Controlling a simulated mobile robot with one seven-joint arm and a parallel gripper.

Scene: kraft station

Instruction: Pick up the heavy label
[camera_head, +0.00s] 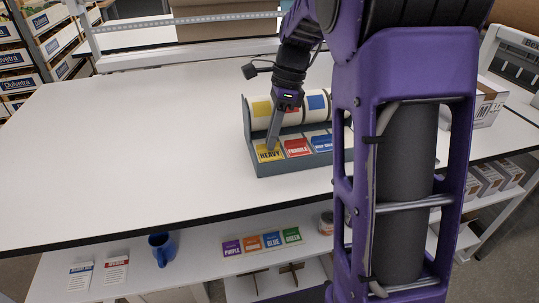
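The heavy label (270,156) is yellow with the dark word HEAVY. It lies in the leftmost slot at the front of a grey label dispenser (290,168) on the white table. My gripper (271,146) points down from above, its tip at the upper edge of the heavy label. The tip overlaps the label in this view, so I cannot tell whether it touches it. The fingers appear as one narrow grey shape, and whether they are open or shut does not show.
A red FRAGILE label (297,148) and a blue label (321,144) sit to the right in the dispenser, with label rolls behind. My purple arm hides the dispenser's right end. The table (130,150) is clear on the left. A shelf below holds a blue mug (161,250) and coloured cards.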

